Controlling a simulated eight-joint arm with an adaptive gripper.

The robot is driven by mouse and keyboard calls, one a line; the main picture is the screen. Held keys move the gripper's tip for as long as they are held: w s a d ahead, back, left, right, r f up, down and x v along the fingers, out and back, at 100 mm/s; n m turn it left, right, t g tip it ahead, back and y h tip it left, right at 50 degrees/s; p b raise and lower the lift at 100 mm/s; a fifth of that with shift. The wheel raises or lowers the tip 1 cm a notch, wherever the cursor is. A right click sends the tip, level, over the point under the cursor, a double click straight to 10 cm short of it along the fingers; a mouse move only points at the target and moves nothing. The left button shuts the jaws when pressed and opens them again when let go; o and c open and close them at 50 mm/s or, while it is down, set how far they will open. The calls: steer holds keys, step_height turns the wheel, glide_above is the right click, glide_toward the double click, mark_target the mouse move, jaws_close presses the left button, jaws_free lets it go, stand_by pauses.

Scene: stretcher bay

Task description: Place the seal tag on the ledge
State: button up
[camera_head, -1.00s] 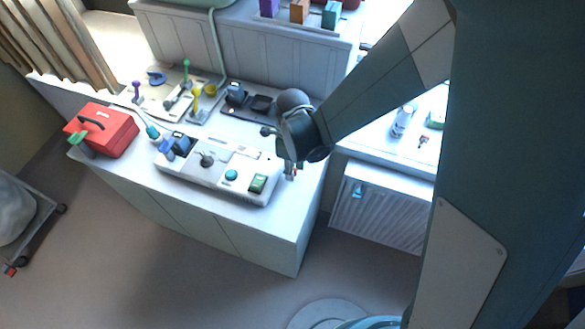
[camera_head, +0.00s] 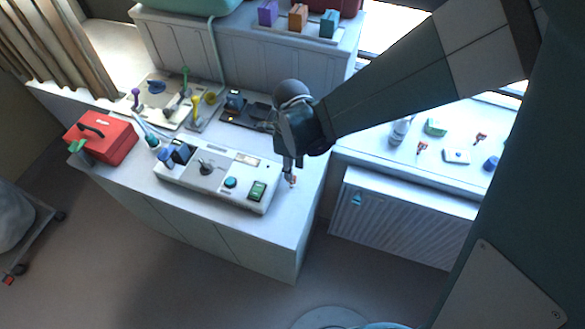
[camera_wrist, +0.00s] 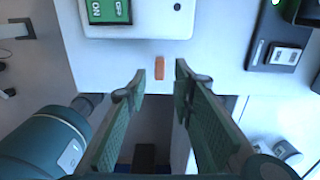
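A small orange-red tag, which looks like the seal tag (camera_wrist: 159,68), lies on the white counter near its edge. It also shows in the head view (camera_head: 293,182), partly hidden beside my gripper (camera_head: 288,174). In the wrist view my gripper (camera_wrist: 160,82) is open, its two green fingers apart and empty. The tag shows between the fingertips and beyond them, apart from both. The white ledge (camera_head: 375,155) runs under the window at the right, above a radiator.
A white console (camera_head: 217,178) with a green switch stands close left of my gripper. A dark device (camera_head: 245,112) sits behind it. A red case (camera_head: 101,134) is at the counter's left. The ledge holds a can (camera_head: 399,132), a green-topped block (camera_head: 436,127) and small red items (camera_head: 421,148).

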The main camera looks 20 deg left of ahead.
step_height(320, 180, up, 7)
stand_by(0.6)
stand_by(0.6)
steer(key=w+d+r+n+t, duration=0.1)
steer(key=d+r+n, duration=0.25)
steer(key=d, duration=0.35)
steer(key=w+d+r+n+t+y, duration=0.1)
steer(key=d+r+n, duration=0.1)
steer(key=d+r, duration=0.4)
steer(key=w+d+r+n+t, duration=0.1)
steer(key=d+r+n, duration=0.2)
steer(key=d, duration=0.6)
steer(key=s+d+r+n+t, duration=0.2)
steer(key=s+d+n, duration=0.1)
steer(key=d, duration=0.6)
steer(key=s+d+r+n+t+h, duration=0.1)
steer(key=s+d+r+n+t, duration=0.1)
steer(key=d+n, duration=0.4)
steer(key=s+d+r, duration=0.1)
steer(key=s+d, duration=0.1)
steer(key=d, duration=0.1)
steer(key=shift+d+r, duration=0.15)
steer(key=shift+d, duration=0.25)
